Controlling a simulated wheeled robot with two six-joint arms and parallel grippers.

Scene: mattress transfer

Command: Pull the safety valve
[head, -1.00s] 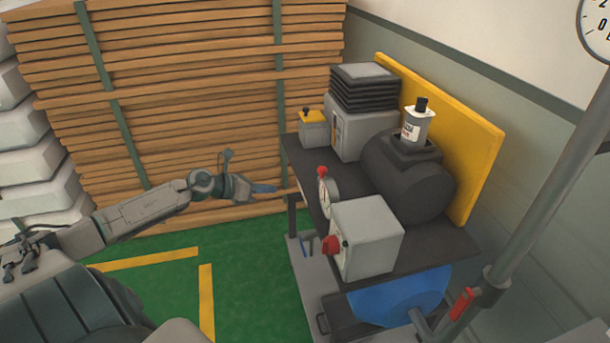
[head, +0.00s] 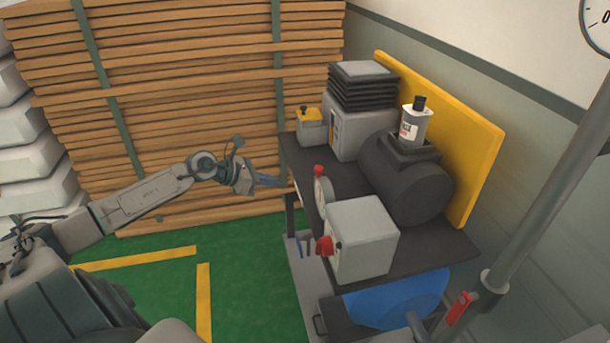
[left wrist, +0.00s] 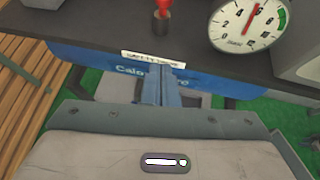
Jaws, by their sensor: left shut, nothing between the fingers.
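The safety valve, a small red knob (head: 319,170) on a short stem, stands on the dark table by the gauge. The left wrist view shows the red knob (left wrist: 164,6) at the top, cut by the frame edge, on a brass-coloured stem. A white label (left wrist: 152,59), which seems to read "safety valve", is on the table's front edge below it. My left gripper (head: 274,181) is shut and empty, in front of the table's left edge and apart from the knob. Its blue fingers (left wrist: 160,88) point toward the label and knob. My right gripper is not in view.
A round gauge (head: 325,191) stands just beside the valve. A grey box (head: 366,240) with a red switch is nearer me. A dark tank (head: 408,180) is behind. A wooden stack (head: 190,90) stands behind my left arm. The green floor (head: 245,260) at the left is open.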

